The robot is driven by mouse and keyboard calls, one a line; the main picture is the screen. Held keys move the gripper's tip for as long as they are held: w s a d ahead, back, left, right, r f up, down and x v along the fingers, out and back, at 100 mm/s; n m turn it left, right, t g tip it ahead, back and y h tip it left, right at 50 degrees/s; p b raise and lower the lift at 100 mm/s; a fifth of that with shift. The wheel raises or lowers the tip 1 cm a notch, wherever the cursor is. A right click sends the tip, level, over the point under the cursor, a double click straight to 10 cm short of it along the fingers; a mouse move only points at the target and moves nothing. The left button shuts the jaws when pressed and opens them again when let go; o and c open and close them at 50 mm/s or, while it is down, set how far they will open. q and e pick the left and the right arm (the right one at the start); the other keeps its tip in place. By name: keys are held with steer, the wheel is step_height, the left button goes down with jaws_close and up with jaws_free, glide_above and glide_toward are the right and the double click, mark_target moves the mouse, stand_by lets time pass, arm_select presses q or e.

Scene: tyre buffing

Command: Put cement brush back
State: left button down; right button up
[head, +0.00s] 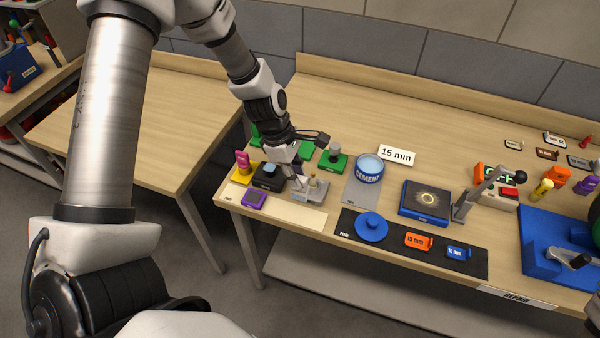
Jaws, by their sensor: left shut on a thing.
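My left gripper (298,180) reaches down at the front left of the bench, at a grey holder (312,195). It is shut on the cement brush, which is mostly hidden by the fingers. I cannot tell how deep the brush sits in the holder. The blue cement can (369,170) stands open on a grey mat (358,195), right of the gripper, with pale contents showing. A round blue lid (371,228) lies on the black mat (395,247) in front.
A black block (268,178), a purple item (253,199) and a magenta-handled tool (243,162) stand close left of the gripper. A green block (333,160) is behind. A blue box (425,201) and a clamp stand farther right.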

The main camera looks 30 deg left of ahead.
mark_target(297, 197)
arm_select(q)
steer(key=shift+a, duration=0.3)
steer(key=shift+d+r+p, duration=0.25)
steer(key=shift+d+p, duration=0.1)
steer(key=shift+p, duration=0.1)
step_height(297, 197, down, 7)
steer(key=b, duration=0.5)
steer(key=shift+f, duration=0.45)
steer(key=shift+d, duration=0.15)
steer(key=shift+f+b, duration=0.6)
steer(key=shift+b, duration=0.05)
steer(key=c, duration=1.3)
jaws_free()
steer(key=shift+c, duration=0.2)
